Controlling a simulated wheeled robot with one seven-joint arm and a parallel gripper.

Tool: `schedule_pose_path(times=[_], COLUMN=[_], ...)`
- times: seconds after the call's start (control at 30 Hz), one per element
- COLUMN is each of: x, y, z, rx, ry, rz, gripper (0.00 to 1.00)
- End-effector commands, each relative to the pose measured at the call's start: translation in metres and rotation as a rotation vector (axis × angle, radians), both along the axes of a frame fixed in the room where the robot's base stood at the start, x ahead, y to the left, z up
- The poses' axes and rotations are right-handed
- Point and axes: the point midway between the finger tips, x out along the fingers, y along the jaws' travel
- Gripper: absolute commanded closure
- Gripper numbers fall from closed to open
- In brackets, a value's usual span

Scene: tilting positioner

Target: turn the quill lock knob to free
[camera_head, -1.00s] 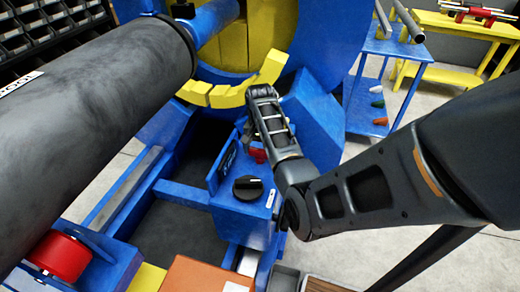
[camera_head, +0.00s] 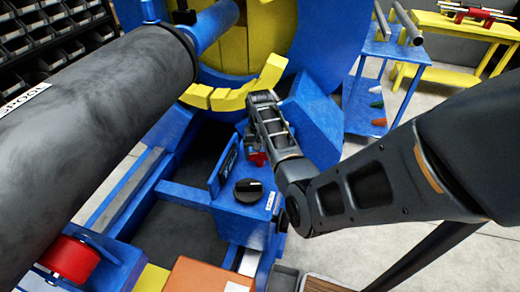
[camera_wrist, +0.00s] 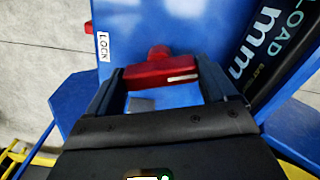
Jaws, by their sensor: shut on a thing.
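The quill lock knob is a red bar-shaped handle (camera_wrist: 160,73) with a white stripe toward its right end, on a blue face in the wrist view. My gripper (camera_wrist: 161,83) has a finger at each end of the bar and is shut on it. A white LOCK label (camera_wrist: 103,46) is on the blue face to the left of the knob. In the head view a small red part (camera_head: 258,159) shows beside my arm, which hides my fingertips. The far side of the knob is hidden.
A black round knob (camera_head: 248,190) sits on the blue box left of my arm. A large dark roll (camera_head: 95,115) fills the left, with a red disc (camera_head: 70,260) below it. A dark lettered panel (camera_wrist: 268,45) is close to the right finger.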

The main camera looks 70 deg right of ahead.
Motion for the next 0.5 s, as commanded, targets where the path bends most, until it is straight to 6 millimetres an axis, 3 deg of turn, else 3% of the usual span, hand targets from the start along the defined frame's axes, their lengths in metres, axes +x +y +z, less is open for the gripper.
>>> schedule_pose_path(times=[0.5], x=[-0.0014], y=[0.0009], z=[-0.0021], rx=[0.002], ry=[0.002], rz=[0.489], gripper=[0.45])
